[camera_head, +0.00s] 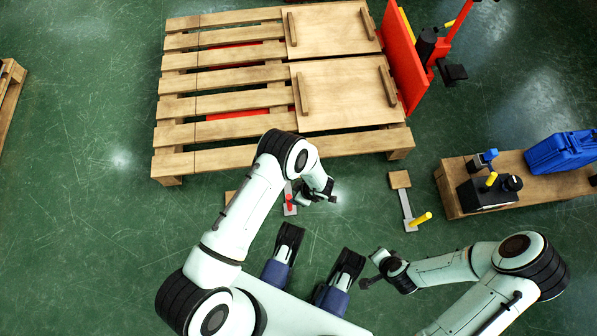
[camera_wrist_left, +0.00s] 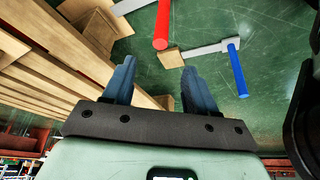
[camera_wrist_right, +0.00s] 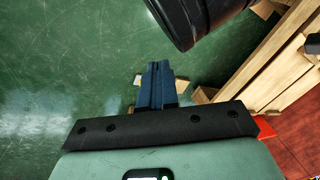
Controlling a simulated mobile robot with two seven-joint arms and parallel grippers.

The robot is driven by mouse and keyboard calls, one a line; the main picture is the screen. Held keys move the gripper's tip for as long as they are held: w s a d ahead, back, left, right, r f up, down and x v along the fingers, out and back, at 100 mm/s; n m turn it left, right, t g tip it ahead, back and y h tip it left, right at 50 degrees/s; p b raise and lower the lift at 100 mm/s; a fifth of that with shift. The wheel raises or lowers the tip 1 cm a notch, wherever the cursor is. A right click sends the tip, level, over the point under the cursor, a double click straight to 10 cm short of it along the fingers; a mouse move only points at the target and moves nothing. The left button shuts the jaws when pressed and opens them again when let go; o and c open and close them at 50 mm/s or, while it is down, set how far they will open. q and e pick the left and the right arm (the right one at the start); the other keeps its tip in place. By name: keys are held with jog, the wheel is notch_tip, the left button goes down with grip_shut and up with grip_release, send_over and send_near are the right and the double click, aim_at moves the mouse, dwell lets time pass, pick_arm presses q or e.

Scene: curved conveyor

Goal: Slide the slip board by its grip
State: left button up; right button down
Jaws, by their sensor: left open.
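Two plywood boards with wooden cleats lie on the pallet (camera_head: 222,75), a far board (camera_head: 333,28) and a near board (camera_head: 346,92). On the floor, grey flat strips with wooden blocks carry upright coloured grips: a red grip (camera_head: 290,202) and a yellow grip (camera_head: 421,219). I cannot tell which is the slip board. My left gripper (camera_head: 330,196) is open and empty, just right of the red grip. The left wrist view shows the red grip (camera_wrist_left: 162,25) and a blue grip (camera_wrist_left: 238,70) beyond its fingers (camera_wrist_left: 158,76). My right gripper (camera_head: 365,281) is shut and empty, its fingers (camera_wrist_right: 160,78) together.
A red pallet jack (camera_head: 405,60) stands at the pallet's right end. A low wooden bench (camera_head: 535,192) on the right holds a blue case (camera_head: 562,152) and a black device (camera_head: 488,191). The green floor (camera_head: 80,230) on the left is clear.

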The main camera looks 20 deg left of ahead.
aim_at(290, 196)
pick_arm(q)
jog(key=b+x, duration=0.3)
jog(key=x, duration=0.9)
jog(key=shift+a+f+b, duration=0.35)
jog(key=shift+f+b, duration=0.05)
jog(key=shift+f, duration=0.25)
pick_arm(e)
jog(key=s+d+f+g, duration=0.1)
jog(key=s+f+g, duration=0.1)
jog(key=s+f, duration=0.4)
jog(key=shift+s+m+g, duration=0.3)
jog(key=shift+s+g, duration=0.1)
jog(key=shift+s, duration=0.45)
jog(key=shift+f, duration=0.1)
pick_arm(q)
grip_shut()
